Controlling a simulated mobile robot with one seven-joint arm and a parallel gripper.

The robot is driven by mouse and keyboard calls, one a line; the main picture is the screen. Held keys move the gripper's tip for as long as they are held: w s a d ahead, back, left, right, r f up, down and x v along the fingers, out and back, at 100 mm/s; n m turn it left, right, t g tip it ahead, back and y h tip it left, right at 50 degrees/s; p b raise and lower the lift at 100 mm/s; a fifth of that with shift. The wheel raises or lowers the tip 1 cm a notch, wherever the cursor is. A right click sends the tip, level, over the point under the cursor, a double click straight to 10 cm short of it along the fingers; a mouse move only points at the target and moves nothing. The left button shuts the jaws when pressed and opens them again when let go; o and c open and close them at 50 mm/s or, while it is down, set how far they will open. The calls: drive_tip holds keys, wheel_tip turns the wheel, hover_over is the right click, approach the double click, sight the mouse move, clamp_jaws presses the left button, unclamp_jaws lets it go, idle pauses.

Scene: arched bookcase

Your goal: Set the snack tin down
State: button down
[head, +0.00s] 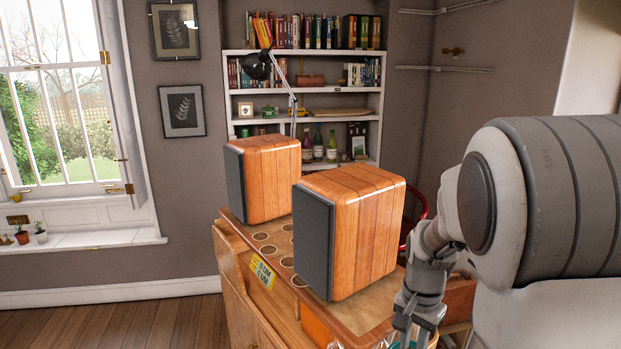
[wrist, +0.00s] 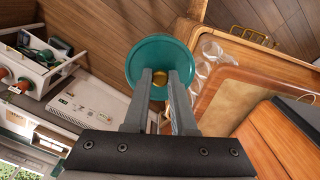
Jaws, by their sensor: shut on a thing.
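My gripper (wrist: 162,76) is seen from behind in the wrist view, its two fingers pointing away and closed on a small gold-yellow thing. This looks like the snack tin (wrist: 159,84); most of it is hidden between the fingers. Beyond the fingertips is a round teal container (wrist: 134,62) with a wide rim. I cannot tell its distance from the tin. In the head view my gripper (head: 414,328) points down at the bottom, beside the table's right end, with bits of teal below it; the tin cannot be made out there.
Two wooden speakers (head: 260,180) (head: 362,235) stand on the wooden table (head: 370,315), close to my arm. A white bookcase (head: 308,88) is behind. In the wrist view, clear glasses (wrist: 208,50) are right of the teal container, and a white box (wrist: 95,108) is left.

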drive_tip(key=w+a+f+n, duration=0.2)
drive_tip(key=a+f+n, duration=0.3)
drive_tip(key=f+n, duration=0.4)
drive_tip(key=shift+s, duration=0.15)
